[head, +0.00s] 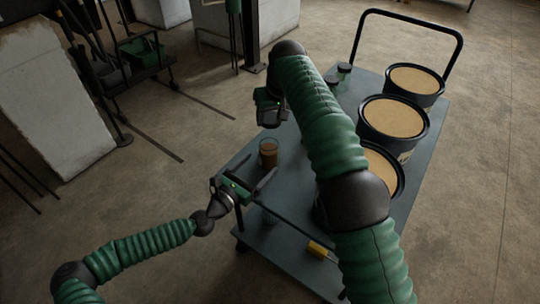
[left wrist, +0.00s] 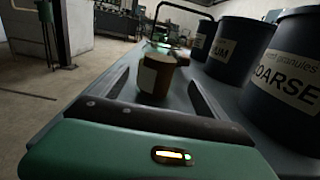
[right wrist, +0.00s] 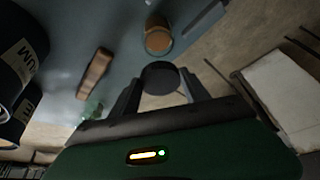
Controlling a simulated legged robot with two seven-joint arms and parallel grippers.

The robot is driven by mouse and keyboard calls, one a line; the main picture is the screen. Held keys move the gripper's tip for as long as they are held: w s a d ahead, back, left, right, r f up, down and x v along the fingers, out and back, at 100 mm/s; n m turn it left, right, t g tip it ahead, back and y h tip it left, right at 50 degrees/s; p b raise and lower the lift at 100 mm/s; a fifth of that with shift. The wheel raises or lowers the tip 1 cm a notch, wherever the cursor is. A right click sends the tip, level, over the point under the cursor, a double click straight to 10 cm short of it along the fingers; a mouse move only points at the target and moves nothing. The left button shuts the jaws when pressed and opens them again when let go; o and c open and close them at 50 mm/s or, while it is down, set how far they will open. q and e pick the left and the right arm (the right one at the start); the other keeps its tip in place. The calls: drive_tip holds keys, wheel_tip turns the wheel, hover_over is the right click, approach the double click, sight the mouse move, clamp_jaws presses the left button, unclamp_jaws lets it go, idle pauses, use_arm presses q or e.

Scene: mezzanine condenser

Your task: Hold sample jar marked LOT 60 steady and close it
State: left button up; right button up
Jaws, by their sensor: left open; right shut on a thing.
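The sample jar (head: 268,152) stands upright and lidless on the cart top, holding brown material. It also shows in the left wrist view (left wrist: 157,75), with a pale label I cannot read, and in the right wrist view (right wrist: 158,38). My left gripper (head: 257,172) is open, its fingers pointing at the jar from the near side; I cannot tell whether they touch it. My right gripper (head: 268,112) is shut on a round dark lid (right wrist: 160,77), held above the cart and apart from the jar.
Several dark buckets, among them the far one (head: 415,82), line the cart's right side. Two small dark-lidded jars (head: 344,69) stand at the back. A brown block (right wrist: 95,73) lies on the cart top (head: 240,165). A yellow item (head: 318,248) sits on the lower shelf.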

sight(274, 148)
use_arm(q)
drive_tip(key=x, duration=0.8)
drive_tip(key=shift+w+a, duration=0.1)
drive_tip(key=shift+w, duration=0.3)
use_arm(e)
drive_tip(key=shift+a, duration=0.55)
use_arm(q)
drive_tip(key=shift+w+d, duration=0.3)
drive_tip(key=shift+d, duration=0.25)
use_arm(e)
drive_tip(key=shift+d, duration=0.4)
use_arm(q)
drive_tip(key=shift+a, duration=0.1)
drive_tip(key=shift+c, duration=0.3)
use_arm(e)
drive_tip(key=shift+a, duration=0.15)
use_arm(q)
drive_tip(key=shift+a, duration=0.15)
drive_tip(key=c, duration=0.5)
use_arm(e)
drive_tip(key=shift+a, duration=0.15)
use_arm(q)
clamp_jaws()
use_arm(e)
drive_tip(key=shift+s+d+f, duration=0.1)
drive_tip(key=shift+s+f, duration=0.05)
drive_tip(key=shift+f, duration=1.05)
drive_tip(key=shift+s+d+f, duration=0.1)
drive_tip(key=shift+s+f, duration=0.05)
drive_tip(key=shift+f, duration=1.05)
